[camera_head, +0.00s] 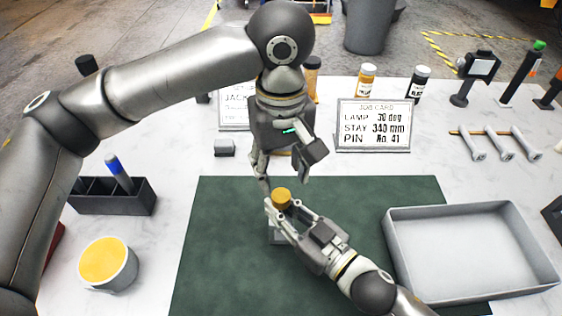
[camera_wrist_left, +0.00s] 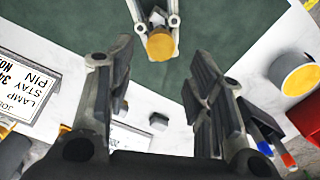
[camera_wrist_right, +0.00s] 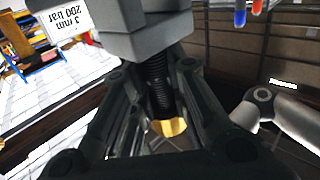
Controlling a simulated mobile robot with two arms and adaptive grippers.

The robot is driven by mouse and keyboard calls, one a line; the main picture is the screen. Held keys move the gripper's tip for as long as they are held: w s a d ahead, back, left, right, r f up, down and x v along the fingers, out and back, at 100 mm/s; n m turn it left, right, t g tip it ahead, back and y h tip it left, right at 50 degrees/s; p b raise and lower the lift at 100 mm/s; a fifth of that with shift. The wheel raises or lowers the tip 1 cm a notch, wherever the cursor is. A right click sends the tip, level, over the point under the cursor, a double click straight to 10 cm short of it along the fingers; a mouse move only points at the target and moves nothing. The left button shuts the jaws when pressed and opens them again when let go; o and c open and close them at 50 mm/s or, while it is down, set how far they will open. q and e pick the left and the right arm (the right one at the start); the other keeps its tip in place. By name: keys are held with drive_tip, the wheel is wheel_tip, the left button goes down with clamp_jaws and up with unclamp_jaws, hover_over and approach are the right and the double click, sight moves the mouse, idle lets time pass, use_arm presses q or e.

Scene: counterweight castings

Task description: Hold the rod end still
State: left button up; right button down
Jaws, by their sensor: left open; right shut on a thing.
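The rod end shows as a round gold cap (camera_head: 282,197) over the green mat (camera_head: 220,250). In the right wrist view its gold end (camera_wrist_right: 170,127) tops a black threaded rod (camera_wrist_right: 157,80) joined to a grey block (camera_wrist_right: 145,35). My right gripper (camera_head: 281,211) is shut on the rod just below the gold cap. My left gripper (camera_head: 287,172) is open and empty, pointing down just above and behind the cap. In the left wrist view the cap (camera_wrist_left: 160,45) lies beyond its open fingers (camera_wrist_left: 158,88). In the head view my right gripper hides most of the rod.
A job card (camera_head: 373,125) stands behind the mat, reading lamp 30 deg, stay 340 mm, pin No. 41. An empty grey tray (camera_head: 395,250) is at right. A yellow-filled tub (camera_head: 107,264) and a black holder (camera_head: 140,200) with a blue-topped marker are at left.

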sight(281, 195)
use_arm(q)
drive_tip(key=n, duration=0.2)
drive_tip(key=r+n, duration=0.1)
drive_tip(key=n, duration=0.2)
drive_tip(key=shift+f, duration=4)
drive_tip(key=c, duration=1.1)
drive_tip(key=o, duration=1.2)
drive_tip(key=shift+c, duration=0.2)
